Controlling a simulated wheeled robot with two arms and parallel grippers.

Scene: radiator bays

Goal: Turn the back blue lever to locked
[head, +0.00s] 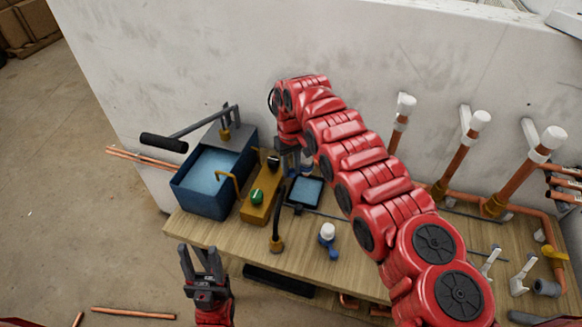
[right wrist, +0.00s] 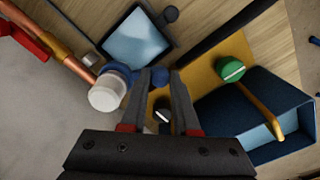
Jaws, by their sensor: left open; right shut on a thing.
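The back blue lever (right wrist: 158,77) shows between my right gripper's fingertips in the right wrist view. It belongs to a valve with a white cap (right wrist: 108,93), left of the fingers. In the head view my right gripper (head: 290,166) is down behind the tablet, and blue (head: 306,164) shows beside it; my arm hides most of this valve. My right gripper is shut on the lever. My left gripper (head: 200,264) is open and empty in front of the bench. I cannot read a locked mark.
Another white-capped blue valve (head: 328,238) stands near the bench's front. The dark tablet (head: 306,191), yellow block with green knob (head: 257,196), blue tank (head: 203,194) and black upright lever (head: 277,222) crowd the gripper. The white wall (head: 190,60) rises behind; copper risers (head: 455,160) stand right.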

